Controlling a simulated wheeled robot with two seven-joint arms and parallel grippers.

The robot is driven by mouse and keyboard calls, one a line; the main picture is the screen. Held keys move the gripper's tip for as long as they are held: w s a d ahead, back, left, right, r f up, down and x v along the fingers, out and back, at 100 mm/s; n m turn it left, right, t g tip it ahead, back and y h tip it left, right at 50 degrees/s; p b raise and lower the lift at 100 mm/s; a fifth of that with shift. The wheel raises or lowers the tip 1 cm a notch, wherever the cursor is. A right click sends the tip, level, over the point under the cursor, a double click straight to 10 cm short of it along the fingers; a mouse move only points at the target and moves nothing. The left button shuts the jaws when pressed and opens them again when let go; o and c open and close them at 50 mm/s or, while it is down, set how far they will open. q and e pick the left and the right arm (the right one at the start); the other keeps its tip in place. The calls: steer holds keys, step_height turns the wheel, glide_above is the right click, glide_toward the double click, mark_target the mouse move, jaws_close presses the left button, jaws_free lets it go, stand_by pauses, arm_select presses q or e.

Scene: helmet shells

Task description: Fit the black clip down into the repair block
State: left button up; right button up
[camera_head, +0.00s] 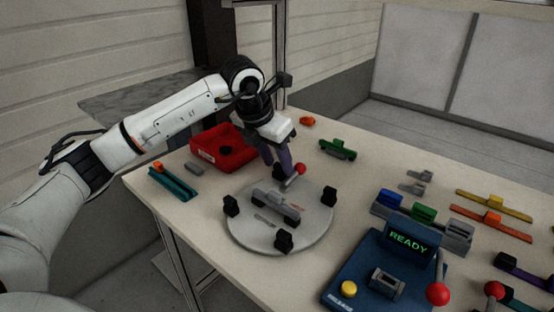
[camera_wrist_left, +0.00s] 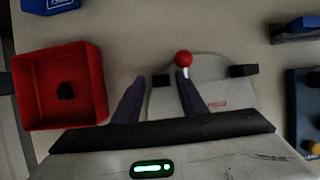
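A grey block (camera_head: 275,204), perhaps the repair block, sits on the round grey plate (camera_head: 306,229). My left gripper (camera_head: 281,172) points down over the plate's far edge, beside the red-knobbed lever (camera_head: 299,169). In the left wrist view its two purple fingers (camera_wrist_left: 160,78) are apart with nothing held between them. The red knob (camera_wrist_left: 183,58) shows just beyond the right fingertip. My right gripper is not in view.
Several black blocks (camera_head: 284,242) stand around the plate's rim. A blue station (camera_head: 366,264) reading READY is at the front right. A teal rail (camera_head: 174,183) lies on the left and a green part (camera_head: 338,149) at the back. Rails and coloured parts fill the right side.

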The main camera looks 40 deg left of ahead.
arm_select(q)
steer(key=shift+s+r, duration=0.1)
steer(key=shift+r, duration=0.25)
steer(key=v, duration=0.9)
steer(key=shift+s+r+p, duration=0.2)
steer(key=shift+r+p, duration=0.05)
steer(key=shift+p, duration=0.2)
